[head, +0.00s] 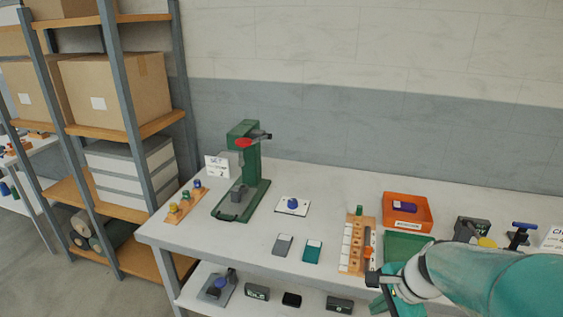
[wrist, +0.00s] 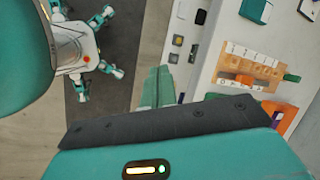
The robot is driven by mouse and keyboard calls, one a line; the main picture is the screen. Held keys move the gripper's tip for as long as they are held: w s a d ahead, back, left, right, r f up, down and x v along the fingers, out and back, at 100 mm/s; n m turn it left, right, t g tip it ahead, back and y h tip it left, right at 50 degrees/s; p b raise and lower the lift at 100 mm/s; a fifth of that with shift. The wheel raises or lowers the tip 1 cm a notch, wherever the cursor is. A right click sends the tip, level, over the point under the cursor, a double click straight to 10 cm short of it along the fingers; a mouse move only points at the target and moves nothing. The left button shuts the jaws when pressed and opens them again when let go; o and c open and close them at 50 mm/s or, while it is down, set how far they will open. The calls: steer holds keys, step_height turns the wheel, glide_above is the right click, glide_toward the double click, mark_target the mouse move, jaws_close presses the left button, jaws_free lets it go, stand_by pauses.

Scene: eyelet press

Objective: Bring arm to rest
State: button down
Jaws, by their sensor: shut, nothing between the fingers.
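My gripper (wrist: 158,84) shows in the wrist view with its two green fingers together and nothing between them. The fingers point past the table's edge, over the floor side. In the head view my teal arm comes in from the lower right, and my gripper (head: 376,294) is in front of the table's front edge, partly cut off by the frame. It holds nothing and appears apart from the items on the table.
The white table (head: 330,190) carries a green press (head: 244,175), a wooden strip with pegs (head: 187,202), a wooden rack (head: 357,244) and an orange bin (head: 407,211). A lower shelf (head: 262,305) holds dark boxes. Shelving (head: 120,90) stands at left.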

steer(key=s+a+r+n+t+h, duration=0.2)
steer(key=s+a+r+n, duration=0.3)
steer(key=s+r+n, duration=0.4)
step_height(320, 180, up, 3)
steer(key=n+h, duration=0.1)
steer(key=n, duration=0.5)
steer(key=shift+s+a+n, duration=0.15)
steer(key=shift+s+n, duration=0.15)
steer(key=shift+s, duration=0.1)
stand_by(0.5)
